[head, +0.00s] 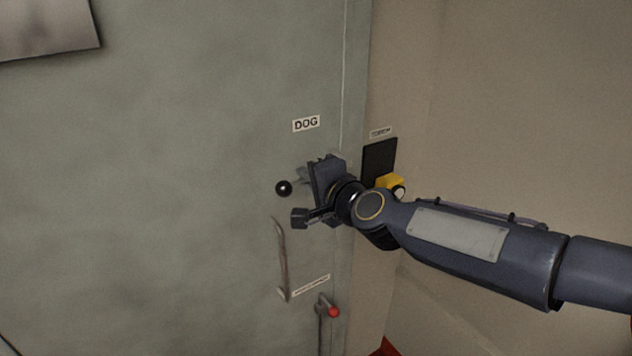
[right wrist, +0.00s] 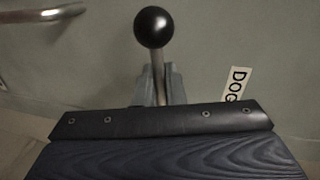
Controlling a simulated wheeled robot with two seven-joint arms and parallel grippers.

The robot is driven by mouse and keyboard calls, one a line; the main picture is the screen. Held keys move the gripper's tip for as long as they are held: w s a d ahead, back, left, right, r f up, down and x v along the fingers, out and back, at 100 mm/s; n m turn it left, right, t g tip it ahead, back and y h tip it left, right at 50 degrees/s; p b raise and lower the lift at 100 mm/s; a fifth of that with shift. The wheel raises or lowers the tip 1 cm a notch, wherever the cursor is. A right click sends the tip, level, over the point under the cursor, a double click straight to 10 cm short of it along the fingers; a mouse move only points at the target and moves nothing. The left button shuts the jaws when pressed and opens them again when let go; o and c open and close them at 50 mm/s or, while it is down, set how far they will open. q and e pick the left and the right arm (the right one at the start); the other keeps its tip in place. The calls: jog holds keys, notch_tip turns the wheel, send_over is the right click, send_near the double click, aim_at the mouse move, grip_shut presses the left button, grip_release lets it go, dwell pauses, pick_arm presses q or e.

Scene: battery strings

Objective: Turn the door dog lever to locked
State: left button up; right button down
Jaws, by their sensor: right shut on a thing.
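The door dog lever shows as a metal rod with a black ball knob (head: 283,188) on the grey-green door (head: 180,150), below the DOG label (head: 306,124). In the head view the knob sticks out to the left of my right gripper (head: 312,180), which hides most of the lever. In the right wrist view the black knob (right wrist: 154,27) stands beyond the fingers, and the rod runs down between them. My right gripper (right wrist: 160,88) is shut on the lever's rod. My left gripper is in neither view.
A long vertical pull handle (head: 282,258) is on the door below the lever. A smaller lever with a red knob (head: 333,312) sits lower right. A black panel (head: 379,161) and a yellow part (head: 391,182) are on the wall right of the door edge.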

jog(key=shift+r+m, duration=0.5)
jog(key=shift+r, duration=0.1)
jog(key=c, duration=1.7)
grip_release()
jog(key=v, duration=0.7)
jog(key=shift+s+d+b, duration=0.25)
jog(key=shift+d+b, duration=0.05)
jog(key=shift+b, duration=0.1)
